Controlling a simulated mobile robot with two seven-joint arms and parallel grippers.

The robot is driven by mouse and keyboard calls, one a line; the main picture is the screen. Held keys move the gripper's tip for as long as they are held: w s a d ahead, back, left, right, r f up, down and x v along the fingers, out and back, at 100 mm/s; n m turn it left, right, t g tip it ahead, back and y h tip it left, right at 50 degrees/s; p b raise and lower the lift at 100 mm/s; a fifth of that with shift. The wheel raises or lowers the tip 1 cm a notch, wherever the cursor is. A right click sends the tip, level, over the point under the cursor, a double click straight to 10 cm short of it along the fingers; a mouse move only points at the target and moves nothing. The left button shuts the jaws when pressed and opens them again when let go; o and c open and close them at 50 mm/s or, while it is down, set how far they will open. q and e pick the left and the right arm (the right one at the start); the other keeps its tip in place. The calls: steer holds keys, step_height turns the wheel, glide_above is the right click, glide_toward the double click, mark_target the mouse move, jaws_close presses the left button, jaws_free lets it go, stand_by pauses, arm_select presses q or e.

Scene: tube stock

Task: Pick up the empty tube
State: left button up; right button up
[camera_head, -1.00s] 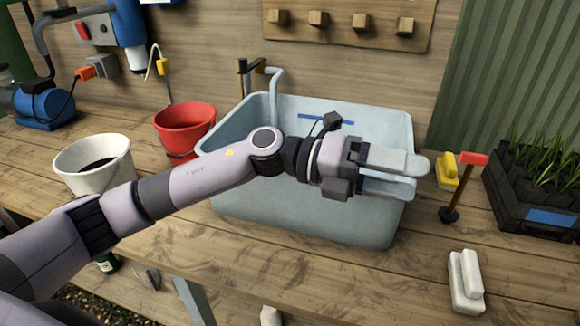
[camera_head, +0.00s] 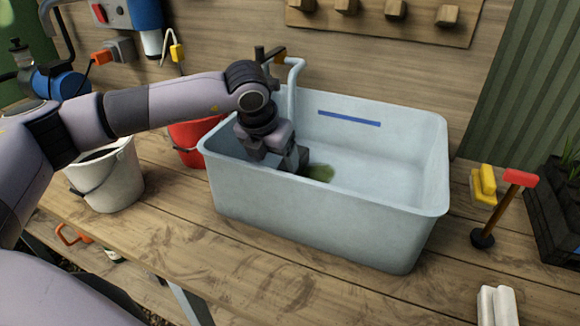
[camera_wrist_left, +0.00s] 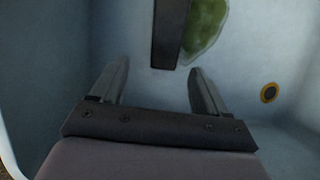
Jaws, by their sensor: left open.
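My left gripper (camera_head: 290,162) reaches down into the pale blue tub (camera_head: 330,222), near its left end. In the left wrist view its two fingers (camera_wrist_left: 157,75) are spread apart with nothing between them. A dark, long, narrow piece (camera_wrist_left: 170,32), which looks like the empty tube, lies ahead of the fingertips, roughly in line with the gap. Its far end is cut off by the top of that view. In the head view I cannot make it out; the gripper and tub wall hide that spot. My right gripper is not in view.
A green patch (camera_head: 321,173) lies on the tub floor, beside the dark piece in the wrist view. A round yellow-rimmed fitting (camera_wrist_left: 269,92) is on the right. A tap (camera_head: 293,85) stands at the tub's back. White (camera_head: 118,180) and red (camera_head: 190,150) buckets stand left.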

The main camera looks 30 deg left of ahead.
arm_select(q)
steer(key=x, duration=0.6)
steer(key=shift+w+d+f+p, duration=0.15)
steer(key=shift+w+d+p, duration=0.15)
steer(key=shift+p, duration=0.1)
steer(key=c, duration=1)
steer(key=shift+c, duration=0.2)
